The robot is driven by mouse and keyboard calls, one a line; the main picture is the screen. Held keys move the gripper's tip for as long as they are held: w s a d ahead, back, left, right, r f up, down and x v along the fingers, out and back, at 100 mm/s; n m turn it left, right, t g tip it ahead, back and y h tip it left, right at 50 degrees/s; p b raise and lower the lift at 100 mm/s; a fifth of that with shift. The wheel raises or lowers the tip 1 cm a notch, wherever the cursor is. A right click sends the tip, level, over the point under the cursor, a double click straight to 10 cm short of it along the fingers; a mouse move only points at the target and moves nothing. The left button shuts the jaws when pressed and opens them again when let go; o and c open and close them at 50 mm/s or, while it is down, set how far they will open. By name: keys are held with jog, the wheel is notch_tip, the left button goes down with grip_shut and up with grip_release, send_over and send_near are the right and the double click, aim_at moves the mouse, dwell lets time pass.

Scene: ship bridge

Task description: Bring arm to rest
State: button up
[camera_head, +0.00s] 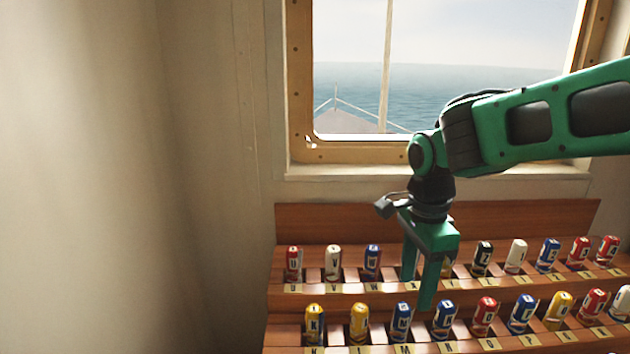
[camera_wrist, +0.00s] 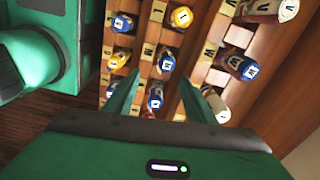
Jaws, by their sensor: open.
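My gripper (camera_head: 418,285) is green and points down over the wooden rack of rolled flags in the head view. Its two fingers are apart, with nothing seen between them. The arm reaches in from the right in front of the window. In the wrist view my gripper (camera_wrist: 172,98) shows its two green fingers spread above the rack's slots and flags. The fingers hide part of the upper row of the rack; I cannot tell if they touch anything.
The stepped wooden rack (camera_head: 340,301) holds several lettered flag rolls, among them a white roll (camera_head: 333,262) and a yellow roll (camera_head: 315,324). Behind it are a wooden backboard (camera_head: 330,222) and a framed window (camera_head: 300,80). A bare wall (camera_head: 130,180) stands at the left.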

jog(key=s+d+f+n, duration=0.3)
jog(key=s+d+n, duration=0.7)
jog(key=s+d, duration=0.9)
jog(key=shift+s+d+f, duration=0.15)
jog(key=shift+s+d, duration=0.2)
jog(key=shift+d, duration=0.7)
